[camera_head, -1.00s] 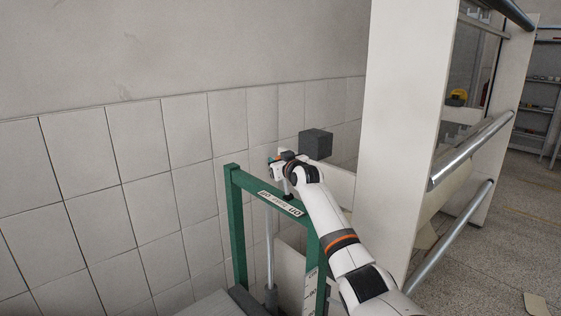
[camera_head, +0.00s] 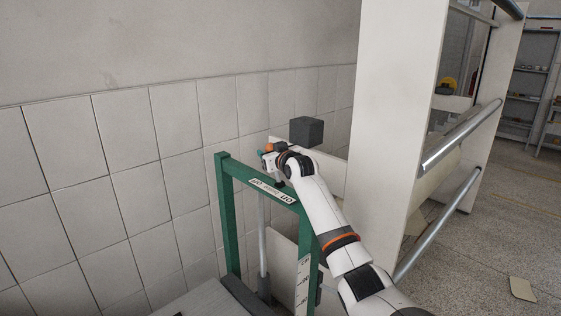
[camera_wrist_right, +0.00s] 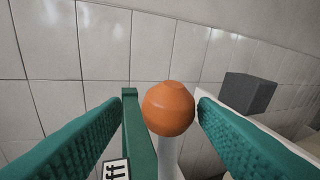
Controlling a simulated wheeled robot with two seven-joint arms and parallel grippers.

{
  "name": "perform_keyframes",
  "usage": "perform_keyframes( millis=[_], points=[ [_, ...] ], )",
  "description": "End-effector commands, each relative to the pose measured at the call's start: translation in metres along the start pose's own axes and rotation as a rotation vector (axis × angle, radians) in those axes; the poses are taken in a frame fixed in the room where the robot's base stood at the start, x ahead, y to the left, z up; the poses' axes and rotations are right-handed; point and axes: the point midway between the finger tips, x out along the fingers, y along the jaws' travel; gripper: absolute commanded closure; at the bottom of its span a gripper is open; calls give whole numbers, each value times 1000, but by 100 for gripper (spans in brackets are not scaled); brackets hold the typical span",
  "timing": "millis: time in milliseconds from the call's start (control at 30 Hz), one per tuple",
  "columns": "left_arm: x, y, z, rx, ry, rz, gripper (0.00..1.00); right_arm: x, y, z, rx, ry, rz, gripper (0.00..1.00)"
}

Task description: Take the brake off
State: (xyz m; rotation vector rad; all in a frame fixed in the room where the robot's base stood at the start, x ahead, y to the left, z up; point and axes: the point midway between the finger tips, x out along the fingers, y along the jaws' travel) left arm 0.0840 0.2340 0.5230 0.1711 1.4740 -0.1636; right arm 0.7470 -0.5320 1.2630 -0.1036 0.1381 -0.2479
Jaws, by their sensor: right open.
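The brake lever is a pale grey rod (camera_head: 262,240) that rises through a green frame (camera_head: 228,215) and ends in an orange ball knob (camera_wrist_right: 168,109). A white label (camera_head: 272,191) with lettering for the brake's on and off sits on the frame's top bar. My right gripper (camera_head: 267,156) is at the top of the lever, just above the frame. In the right wrist view its green ridged fingers (camera_wrist_right: 155,112) are spread, with the knob between them, nearer the right finger. Whether either finger touches the knob cannot be told. My left gripper is not in view.
A dark grey cube (camera_head: 306,131) stands just behind my right gripper, close to the tiled wall (camera_head: 120,170). A tall white panel (camera_head: 395,110) with metal rails (camera_head: 465,138) rises to the right. Open floor (camera_head: 470,265) lies at the lower right.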

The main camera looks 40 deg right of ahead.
Motion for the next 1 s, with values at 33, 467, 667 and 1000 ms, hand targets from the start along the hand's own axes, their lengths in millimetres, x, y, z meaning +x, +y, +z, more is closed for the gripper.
perform_keyframes(
  millis=[33,467,667,1000],
  points=[
    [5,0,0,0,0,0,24,-8,0,-3,-5,-2,-1,47],
    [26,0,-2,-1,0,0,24,-76,3,-4,-3,3,2,47],
    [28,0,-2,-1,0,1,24,-89,3,-2,-1,4,3,47],
    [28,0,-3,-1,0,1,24,-90,3,-2,3,5,4,56]
  ],
)
